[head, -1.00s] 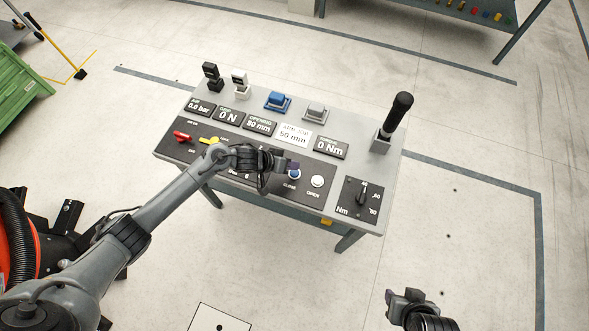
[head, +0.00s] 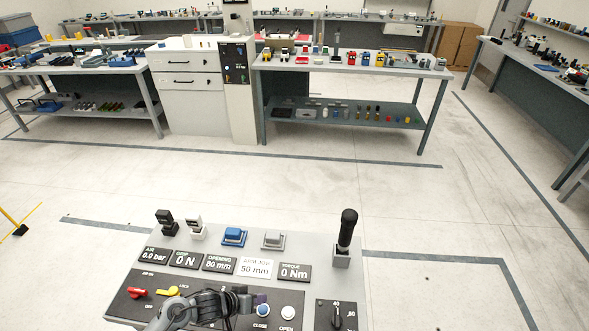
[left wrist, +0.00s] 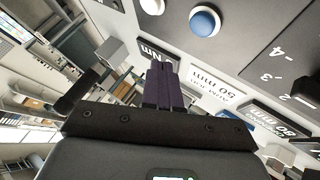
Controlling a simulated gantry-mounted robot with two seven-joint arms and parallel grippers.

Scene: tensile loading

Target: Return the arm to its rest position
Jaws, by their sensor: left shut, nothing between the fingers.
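My left gripper (head: 250,301) is over the front of the control console (head: 300,244), close to the blue CLOSE button (head: 263,311). In the left wrist view its dark purple fingers (left wrist: 165,85) are together with nothing between them. The blue button (left wrist: 205,20) shows there beyond the fingertips, apart from them in the picture. The white OPEN button (head: 288,313) is just right of the blue one. My right gripper is out of view.
The console carries a black-handled lever (head: 347,232), a red switch (head: 137,293), a yellow switch (head: 168,291) and displays, including OPENING 80 mm (head: 220,264). A workbench (head: 345,62) with tools and a white cabinet (head: 190,90) stand behind. The floor between is clear.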

